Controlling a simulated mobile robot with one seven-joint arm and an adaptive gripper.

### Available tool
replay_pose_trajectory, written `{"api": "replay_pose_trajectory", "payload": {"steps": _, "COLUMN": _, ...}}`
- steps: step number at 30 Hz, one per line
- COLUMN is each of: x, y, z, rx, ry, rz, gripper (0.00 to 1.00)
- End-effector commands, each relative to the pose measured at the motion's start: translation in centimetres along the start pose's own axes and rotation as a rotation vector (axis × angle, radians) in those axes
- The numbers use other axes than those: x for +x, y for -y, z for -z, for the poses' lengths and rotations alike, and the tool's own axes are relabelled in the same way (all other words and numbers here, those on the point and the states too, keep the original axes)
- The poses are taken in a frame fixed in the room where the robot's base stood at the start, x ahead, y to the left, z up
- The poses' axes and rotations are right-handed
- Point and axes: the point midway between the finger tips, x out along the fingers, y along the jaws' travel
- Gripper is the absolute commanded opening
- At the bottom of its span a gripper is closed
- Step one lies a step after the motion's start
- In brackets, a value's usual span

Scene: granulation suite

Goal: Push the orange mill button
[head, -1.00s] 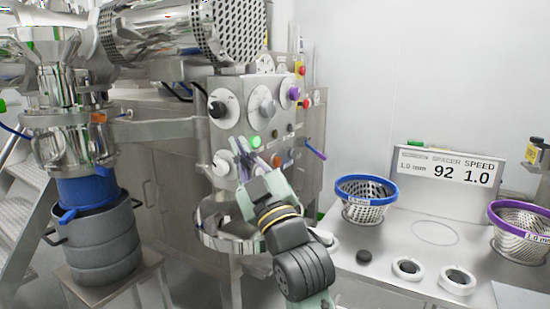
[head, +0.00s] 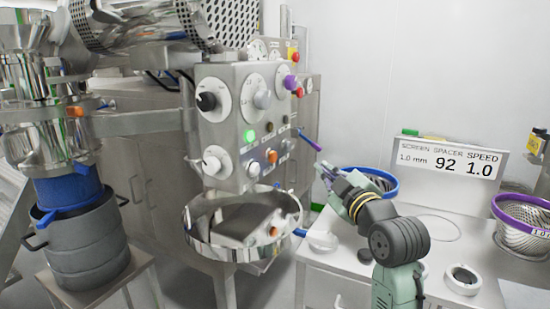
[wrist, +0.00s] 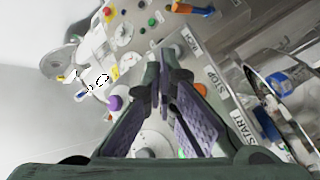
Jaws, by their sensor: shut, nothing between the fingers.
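The grey mill control panel (head: 232,120) stands at centre left in the head view. An orange button (head: 272,156) sits on its lower right, below and right of a lit green button (head: 249,136). In the wrist view an orange round button (wrist: 201,88) shows just right of my fingers, near plates lettered STOP and START; I cannot tell for sure that it is the same one. My gripper (head: 335,182) is shut and empty, right of the panel and apart from it, in front of the blue-rimmed basket. Its fingertips (wrist: 163,72) meet in the wrist view.
A steel bowl (head: 190,232) with an orange knob (head: 274,232) hangs below the panel. The counter on the right holds a blue-rimmed basket (head: 385,176), a purple-rimmed basket (head: 515,211), a white ring (head: 462,279) and a display sign (head: 447,158).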

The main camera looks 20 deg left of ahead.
Motion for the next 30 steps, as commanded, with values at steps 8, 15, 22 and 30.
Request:
{"api": "replay_pose_trajectory", "payload": {"steps": 8, "x": 2.3, "y": 1.6, "z": 1.9, "rx": 0.001, "ry": -0.003, "rz": 0.003, "gripper": 0.0}}
{"api": "replay_pose_trajectory", "payload": {"steps": 15, "x": 4.5, "y": 3.3, "z": 3.4, "rx": 0.0, "ry": -0.002, "rz": 0.001, "gripper": 0.0}}
{"api": "replay_pose_trajectory", "payload": {"steps": 22, "x": 5.8, "y": 4.2, "z": 4.2, "rx": 0.0, "ry": -0.001, "rz": 0.001, "gripper": 0.0}}
{"api": "replay_pose_trajectory", "payload": {"steps": 30, "x": 6.0, "y": 4.3, "z": 4.4, "rx": 0.0, "ry": -0.001, "rz": 0.0, "gripper": 0.0}}
